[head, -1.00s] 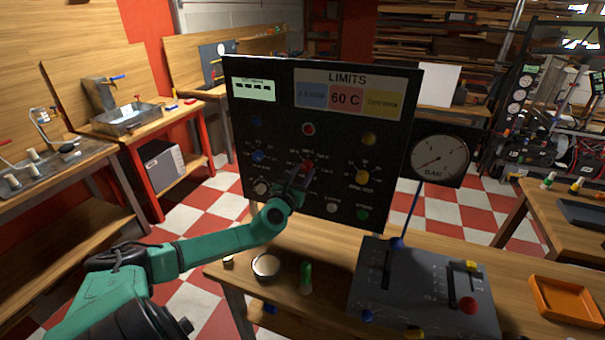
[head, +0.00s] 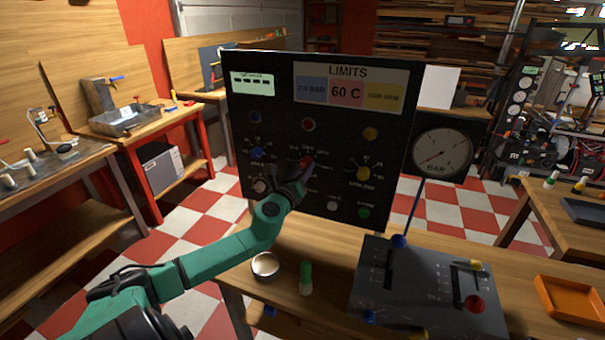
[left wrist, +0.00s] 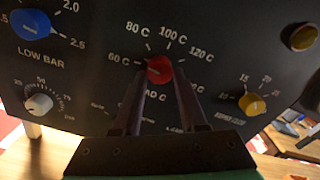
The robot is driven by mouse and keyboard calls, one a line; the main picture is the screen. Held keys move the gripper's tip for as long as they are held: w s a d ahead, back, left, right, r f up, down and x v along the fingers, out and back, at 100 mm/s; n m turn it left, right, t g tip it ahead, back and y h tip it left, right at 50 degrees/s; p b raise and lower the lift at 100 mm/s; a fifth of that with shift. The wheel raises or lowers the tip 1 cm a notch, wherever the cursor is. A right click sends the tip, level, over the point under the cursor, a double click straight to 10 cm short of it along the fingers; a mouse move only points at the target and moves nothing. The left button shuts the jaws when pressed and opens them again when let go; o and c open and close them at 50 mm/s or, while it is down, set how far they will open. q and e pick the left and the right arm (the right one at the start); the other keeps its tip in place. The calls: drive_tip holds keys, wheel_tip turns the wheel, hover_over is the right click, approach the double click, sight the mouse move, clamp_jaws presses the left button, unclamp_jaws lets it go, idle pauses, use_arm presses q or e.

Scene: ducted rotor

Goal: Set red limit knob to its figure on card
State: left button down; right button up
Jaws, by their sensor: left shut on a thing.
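The red limit knob (left wrist: 159,69) sits on the black panel inside a ring of figures. In the left wrist view 60 C is to its left, 80 C and 100 C above, 120 C upper right; lower figures are partly hidden by the fingers. My left gripper (left wrist: 160,82) is shut on the red knob, one finger on each side. The knob's pointer seems to face left, towards 60 C, but I cannot tell exactly. In the head view the gripper (head: 302,172) partly covers the knob (head: 307,160). The LIMITS card (head: 346,88) reads 60 C on its red field. My right gripper is not in view.
A BAR gauge (head: 441,153) stands right of the panel. A grey lever box (head: 425,300) and orange tray (head: 572,302) are on the bench.

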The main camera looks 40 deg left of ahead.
use_arm(q)
drive_tip(key=shift+n+b, duration=0.3)
drive_tip(key=shift+n, duration=1.4)
drive_tip(key=shift+c, duration=2.2)
unclamp_jaws()
drive_tip(key=b+v, duration=0.2)
drive_tip(key=v, duration=1.2)
drive_tip(key=shift+s+d, duration=0.2)
drive_tip(key=shift+s, duration=0.05)
